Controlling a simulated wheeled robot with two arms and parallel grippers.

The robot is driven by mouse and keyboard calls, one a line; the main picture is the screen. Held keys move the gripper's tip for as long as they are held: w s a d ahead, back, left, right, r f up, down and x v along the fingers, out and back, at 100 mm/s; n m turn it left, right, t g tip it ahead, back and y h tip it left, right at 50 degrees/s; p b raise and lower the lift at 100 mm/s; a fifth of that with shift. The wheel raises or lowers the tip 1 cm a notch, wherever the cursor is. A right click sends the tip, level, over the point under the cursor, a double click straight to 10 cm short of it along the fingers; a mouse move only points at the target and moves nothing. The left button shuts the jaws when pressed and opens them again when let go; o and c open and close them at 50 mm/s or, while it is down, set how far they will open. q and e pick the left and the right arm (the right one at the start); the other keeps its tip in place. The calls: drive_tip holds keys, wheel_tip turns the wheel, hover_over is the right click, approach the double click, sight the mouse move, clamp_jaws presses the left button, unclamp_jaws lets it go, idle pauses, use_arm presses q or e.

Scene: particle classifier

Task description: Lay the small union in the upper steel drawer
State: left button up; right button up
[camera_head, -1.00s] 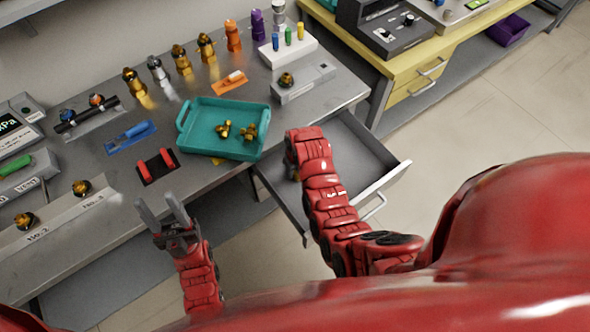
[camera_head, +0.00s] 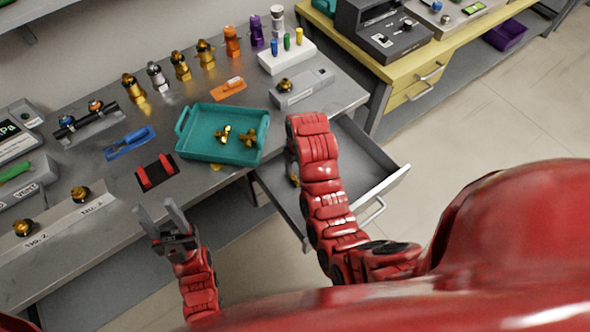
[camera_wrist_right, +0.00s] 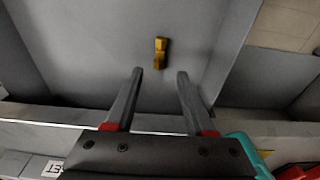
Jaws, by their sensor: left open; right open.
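The small union (camera_wrist_right: 160,52), a short brass-coloured fitting, lies on the floor of the open steel drawer (camera_head: 372,165). A bit of brass, seemingly the union (camera_head: 294,181), shows beside my right arm in the head view. In the right wrist view my right gripper (camera_wrist_right: 160,72) is open and empty over the drawer (camera_wrist_right: 85,45), with the union just beyond and between its fingertips. In the head view my arm hides the right gripper. My left gripper (camera_head: 153,207) is open and empty in front of the bench edge.
A teal tray (camera_head: 184,121) with brass fittings stands on the bench above the drawer. A black holder with red bars (camera_head: 156,171) and a blue tool (camera_head: 130,142) lie to its left. Several fittings stand along the back. A yellow bench (camera_head: 412,84) is at the right.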

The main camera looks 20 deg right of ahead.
drive_tip(key=r+p, duration=0.2)
drive_tip(key=r, duration=0.1)
drive_tip(key=shift+s+d+r, duration=0.1)
drive_tip(key=shift+s, duration=0.1)
idle(0.4)
